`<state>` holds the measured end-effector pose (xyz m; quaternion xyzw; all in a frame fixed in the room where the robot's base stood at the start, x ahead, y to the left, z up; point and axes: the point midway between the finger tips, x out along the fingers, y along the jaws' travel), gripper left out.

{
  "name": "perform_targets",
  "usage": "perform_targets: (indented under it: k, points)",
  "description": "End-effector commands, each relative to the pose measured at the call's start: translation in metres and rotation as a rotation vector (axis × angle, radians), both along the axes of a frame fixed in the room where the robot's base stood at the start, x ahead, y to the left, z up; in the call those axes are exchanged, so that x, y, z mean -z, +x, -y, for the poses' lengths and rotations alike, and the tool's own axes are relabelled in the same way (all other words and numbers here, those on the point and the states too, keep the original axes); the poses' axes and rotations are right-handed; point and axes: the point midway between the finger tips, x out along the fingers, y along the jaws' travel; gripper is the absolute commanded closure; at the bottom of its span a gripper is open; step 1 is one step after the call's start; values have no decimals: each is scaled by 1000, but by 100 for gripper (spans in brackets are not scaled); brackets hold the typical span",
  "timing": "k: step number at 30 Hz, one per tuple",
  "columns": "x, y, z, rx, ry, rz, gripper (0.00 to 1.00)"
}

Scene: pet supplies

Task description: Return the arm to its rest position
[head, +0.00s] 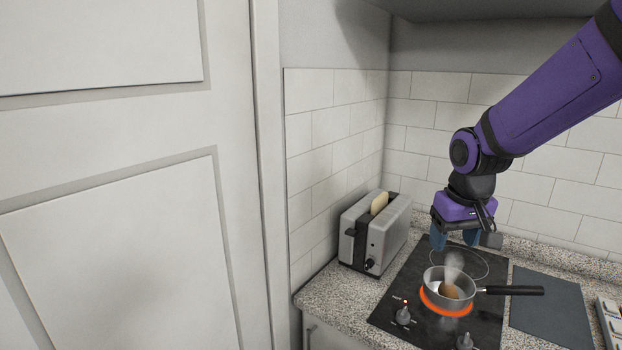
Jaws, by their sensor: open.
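My gripper (455,238) hangs from my purple arm, fingers pointing down, above the rear part of the black cooktop (393,318). It is open, and no object shows between its blue fingers. A small steel saucepan (433,287) with a black handle sits below it on a glowing orange burner. A brown rounded item (449,291) lies in the pan, and pale steam rises from it. My gripper appears apart from the pan.
A grey toaster (354,240) with a bread slice (379,203) stands left of the cooktop by the tiled wall. A dark board (550,305) lies to the right. A white door (120,200) fills the left, and an overhead hood or cabinet (490,10) is above.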

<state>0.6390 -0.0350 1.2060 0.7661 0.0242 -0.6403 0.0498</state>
Motion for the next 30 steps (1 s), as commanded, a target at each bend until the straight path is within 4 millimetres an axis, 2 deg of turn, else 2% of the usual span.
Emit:
perform_targets:
  k: [1, 6, 15, 24, 30]
  points:
    - [-14, -11, 3, 7, 1, 21, 38]
    - [-48, -48, 12, 30, 5, 75, 38]
    - [-90, -120, 24, 63, 23, 172, 38]
    - [-108, -186, 32, 90, 50, 255, 38]
    - [-110, -207, 33, 95, 61, 280, 38]
